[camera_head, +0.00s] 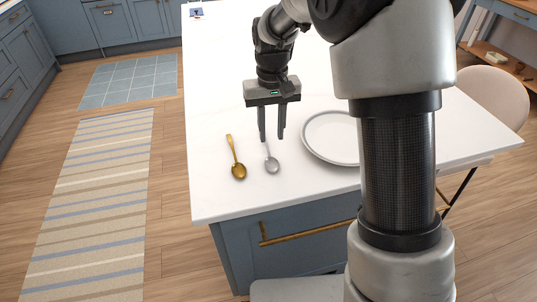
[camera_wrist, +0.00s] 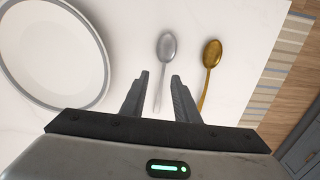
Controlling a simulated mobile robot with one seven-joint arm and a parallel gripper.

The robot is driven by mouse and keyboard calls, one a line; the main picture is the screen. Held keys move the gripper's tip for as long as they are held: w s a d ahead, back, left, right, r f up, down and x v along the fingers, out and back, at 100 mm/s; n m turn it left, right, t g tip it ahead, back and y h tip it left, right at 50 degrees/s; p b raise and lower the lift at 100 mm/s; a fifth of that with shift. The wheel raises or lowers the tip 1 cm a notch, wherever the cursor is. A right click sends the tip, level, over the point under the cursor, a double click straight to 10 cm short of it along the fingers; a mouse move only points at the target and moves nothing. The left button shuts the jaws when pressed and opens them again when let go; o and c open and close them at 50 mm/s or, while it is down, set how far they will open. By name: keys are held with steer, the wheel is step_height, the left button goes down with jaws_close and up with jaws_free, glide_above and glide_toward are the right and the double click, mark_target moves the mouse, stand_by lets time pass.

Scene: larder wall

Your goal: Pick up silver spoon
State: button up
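A silver spoon (camera_head: 271,162) lies on the white countertop, its bowl toward the near edge and its handle pointing away. In the wrist view the silver spoon (camera_wrist: 165,60) shows its bowl beyond my fingertips, with its handle running between the fingers. My gripper (camera_head: 271,139) is open, pointing down over the handle end of the silver spoon. The wrist view shows my gripper (camera_wrist: 160,75) with its two fingers apart and nothing held. Whether the fingertips touch the counter, I cannot tell.
A gold spoon (camera_head: 237,165) lies just left of the silver one. A white plate (camera_head: 312,148) with a grey rim lies to the right, partly hidden by my arm. The white countertop (camera_head: 220,75) is mostly clear. Its front edge is near the spoons.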

mark_target(269, 151)
steer(key=shift+w+a+f+b, duration=0.1)
steer(key=shift+a+f+b, duration=0.1)
steer(key=shift+f, duration=1.3)
steer(key=shift+w+a+f+b, duration=0.1)
steer(key=shift+a+f+b, duration=0.05)
steer(key=shift+f, duration=1.35)
jaws_close()
